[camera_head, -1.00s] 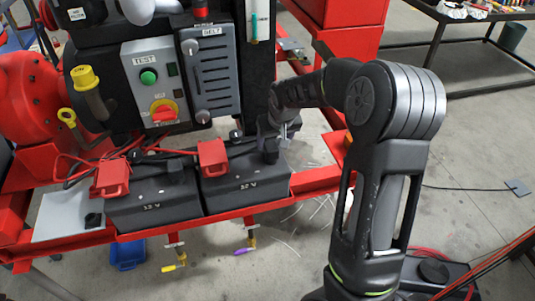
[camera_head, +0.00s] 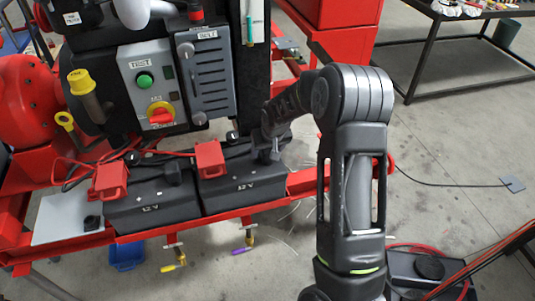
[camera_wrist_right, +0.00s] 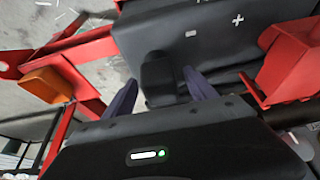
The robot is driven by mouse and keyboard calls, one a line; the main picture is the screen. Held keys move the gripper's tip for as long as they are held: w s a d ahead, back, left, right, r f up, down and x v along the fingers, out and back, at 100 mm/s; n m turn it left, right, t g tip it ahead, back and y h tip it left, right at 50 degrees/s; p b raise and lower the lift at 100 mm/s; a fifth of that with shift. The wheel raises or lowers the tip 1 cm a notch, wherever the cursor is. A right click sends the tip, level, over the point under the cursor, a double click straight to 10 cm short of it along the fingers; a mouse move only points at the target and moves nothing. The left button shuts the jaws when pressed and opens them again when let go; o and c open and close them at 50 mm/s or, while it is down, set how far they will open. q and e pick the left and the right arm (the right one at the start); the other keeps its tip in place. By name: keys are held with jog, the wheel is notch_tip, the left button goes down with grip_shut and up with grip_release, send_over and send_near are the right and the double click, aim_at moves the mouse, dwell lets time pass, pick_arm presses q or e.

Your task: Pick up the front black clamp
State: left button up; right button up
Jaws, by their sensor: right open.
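A black clamp (camera_wrist_right: 158,76) stands on the top of a dark battery, between the two fingers in the right wrist view. My right gripper (camera_wrist_right: 163,90) is open, one finger on each side of the clamp. In the camera_head view, my right gripper (camera_head: 268,152) is at the right end of the right battery (camera_head: 242,188), and it largely hides the clamp there. Another black clamp (camera_head: 172,173) sits on the left battery (camera_head: 155,212). My left gripper is not in view.
Red clamps (camera_head: 209,159) sit on the batteries, one close to my gripper in the right wrist view (camera_wrist_right: 292,58). The batteries rest on a red frame (camera_head: 190,224). A control panel (camera_head: 152,85) stands behind them. The floor on the right is mostly clear.

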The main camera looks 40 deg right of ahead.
jog(key=shift+c, duration=0.5)
grip_shut()
dwell(0.6)
